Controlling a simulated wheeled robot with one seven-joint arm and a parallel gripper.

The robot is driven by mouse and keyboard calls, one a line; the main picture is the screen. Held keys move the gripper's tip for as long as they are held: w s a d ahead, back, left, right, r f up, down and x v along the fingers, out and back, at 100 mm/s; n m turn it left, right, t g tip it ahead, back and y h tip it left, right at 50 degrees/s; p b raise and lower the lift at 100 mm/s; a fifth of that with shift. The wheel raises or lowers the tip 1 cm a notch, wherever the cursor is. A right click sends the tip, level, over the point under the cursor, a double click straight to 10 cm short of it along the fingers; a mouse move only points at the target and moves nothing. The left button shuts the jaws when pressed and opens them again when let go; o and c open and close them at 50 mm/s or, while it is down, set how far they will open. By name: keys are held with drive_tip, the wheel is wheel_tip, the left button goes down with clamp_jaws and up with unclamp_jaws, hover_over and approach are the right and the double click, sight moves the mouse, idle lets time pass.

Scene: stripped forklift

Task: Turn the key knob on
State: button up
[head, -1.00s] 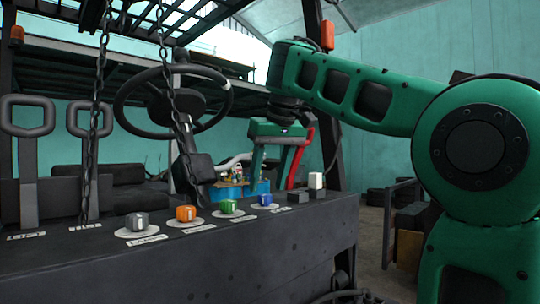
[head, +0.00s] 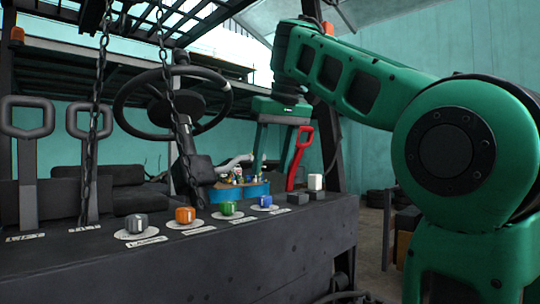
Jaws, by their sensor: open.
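Several knobs stand in a row on the dark console (head: 200,270): a grey knob (head: 136,223), an orange knob (head: 185,215), a green knob (head: 228,208) and a blue knob (head: 265,201). Each sits on a pale round plate with a small label. The labels are too small to read, so I cannot tell which is the key knob. My gripper (head: 272,168) is green and points down, open and empty. It appears above and behind the blue knob in the picture, apart from all the knobs.
A red lever (head: 300,158) stands close to the right of my gripper. A white-topped switch (head: 315,182) is at the console's right end. Chains (head: 172,90) hang before the steering wheel (head: 135,115). Two dark levers (head: 28,160) stand at left. A blue tub (head: 240,191) lies behind the console.

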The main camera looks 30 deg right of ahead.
drive_tip(key=shift+v, duration=1.35)
